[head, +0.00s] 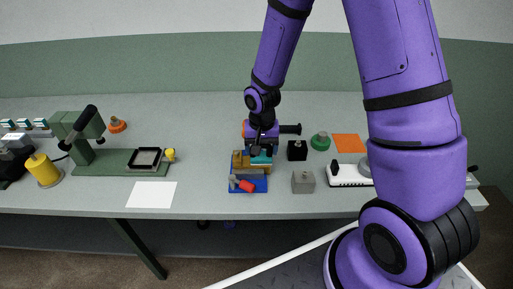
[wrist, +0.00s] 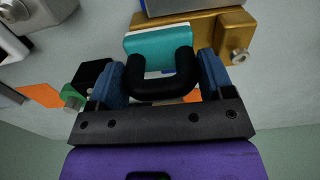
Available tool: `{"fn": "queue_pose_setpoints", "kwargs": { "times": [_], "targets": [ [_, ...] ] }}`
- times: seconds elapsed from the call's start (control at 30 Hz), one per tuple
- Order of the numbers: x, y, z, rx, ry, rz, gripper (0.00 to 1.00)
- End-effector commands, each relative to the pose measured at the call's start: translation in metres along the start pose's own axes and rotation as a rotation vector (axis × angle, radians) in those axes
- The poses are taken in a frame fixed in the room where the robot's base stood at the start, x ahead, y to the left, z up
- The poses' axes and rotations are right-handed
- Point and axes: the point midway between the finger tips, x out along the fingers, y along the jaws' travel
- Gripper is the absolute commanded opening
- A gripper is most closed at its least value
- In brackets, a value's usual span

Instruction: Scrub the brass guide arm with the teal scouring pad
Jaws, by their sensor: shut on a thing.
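The brass guide arm (head: 239,162) stands on a blue base (head: 262,185) near the middle of the bench. In the wrist view the brass guide arm (wrist: 232,28) runs across the top, with a round metal knob at its right end. My gripper (wrist: 163,80) is shut on the black looped handle of the teal scouring pad (wrist: 150,42), its blue fingers on either side. In the head view the teal pad (head: 261,159) shows just below my gripper (head: 261,150), at the right part of the brass. The pad overlaps the brass in view; I cannot tell whether they touch.
A red piece (head: 246,186) is at the base's front. A grey block (head: 303,182), a black block (head: 297,150), a green knobbed piece (head: 320,141) and an orange sheet (head: 349,143) are to the right. A white sheet (head: 151,194) and green machine (head: 120,163) are left.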

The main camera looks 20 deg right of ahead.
Motion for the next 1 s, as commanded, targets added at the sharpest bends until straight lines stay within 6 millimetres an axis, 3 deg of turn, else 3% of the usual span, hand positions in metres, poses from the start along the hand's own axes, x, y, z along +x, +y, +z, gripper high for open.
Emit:
{"fn": "queue_pose_setpoints", "kwargs": {
  "times": [0.37,0.7,1.0],
  "targets": [
    [-0.001,0.008,0.000,-0.001,0.001,-0.001,0.49],
    [0.002,-0.009,0.000,-0.001,0.001,-0.001,0.49],
    [0.001,-0.011,0.000,-0.001,0.000,0.000,0.49]
  ]
}}
